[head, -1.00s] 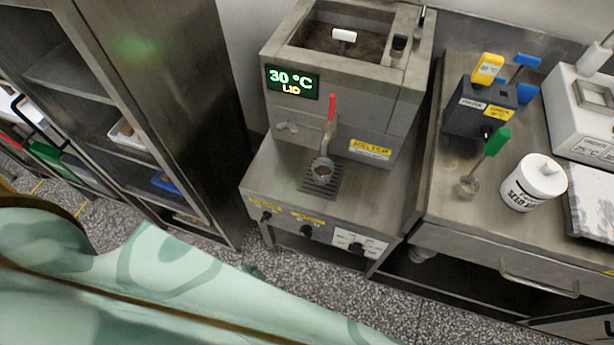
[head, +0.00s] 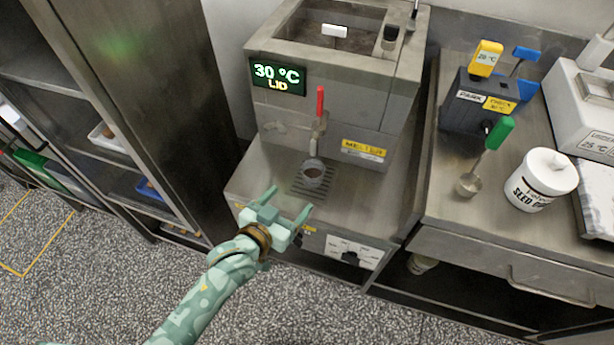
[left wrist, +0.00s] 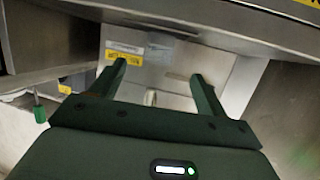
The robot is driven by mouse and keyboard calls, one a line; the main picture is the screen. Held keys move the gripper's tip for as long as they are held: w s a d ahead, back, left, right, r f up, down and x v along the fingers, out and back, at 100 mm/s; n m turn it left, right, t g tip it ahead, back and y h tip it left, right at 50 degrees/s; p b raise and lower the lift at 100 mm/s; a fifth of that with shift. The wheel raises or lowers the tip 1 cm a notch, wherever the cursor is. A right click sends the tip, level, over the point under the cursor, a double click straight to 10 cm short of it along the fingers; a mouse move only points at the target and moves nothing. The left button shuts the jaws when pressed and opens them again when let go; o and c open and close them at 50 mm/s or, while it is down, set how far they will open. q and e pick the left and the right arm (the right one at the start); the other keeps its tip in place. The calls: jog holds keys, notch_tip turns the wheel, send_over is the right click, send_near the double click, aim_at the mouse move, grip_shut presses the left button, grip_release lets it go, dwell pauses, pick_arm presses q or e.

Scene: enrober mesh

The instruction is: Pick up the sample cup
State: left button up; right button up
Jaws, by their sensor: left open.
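My right gripper is not in view.
On the right-hand bench stand a green-handled ladle (head: 483,155), a white lidded tub (head: 541,180) and a dark block (head: 478,105) with yellow and blue tools. A metal rack (head: 150,80) stands left of the machine.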

aim_at(307, 182)
pick_arm(q)
jog(key=b+x, duration=0.2)
jog(key=x, duration=0.5)
jog(key=shift+w+d+f+b, duration=0.15)
jog(key=shift+w+f+b, duration=0.05)
jog(key=shift+f+b, duration=0.1)
jog(key=b+x, duration=0.3)
jog(key=x, duration=0.1)
jog(key=shift+w+d+f, duration=0.15)
jog(key=shift+w+f, duration=0.1)
jog(key=shift+w, duration=0.1)
jog(key=shift+w+d, duration=0.1)
jog(key=shift+w, duration=0.1)
jog(key=shift+s+r, duration=0.1)
jog(key=shift+r, duration=0.1)
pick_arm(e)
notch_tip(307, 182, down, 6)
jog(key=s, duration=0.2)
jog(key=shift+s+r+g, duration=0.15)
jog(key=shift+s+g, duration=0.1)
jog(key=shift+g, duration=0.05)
pick_arm(q)
jog(key=c, duration=1.1)
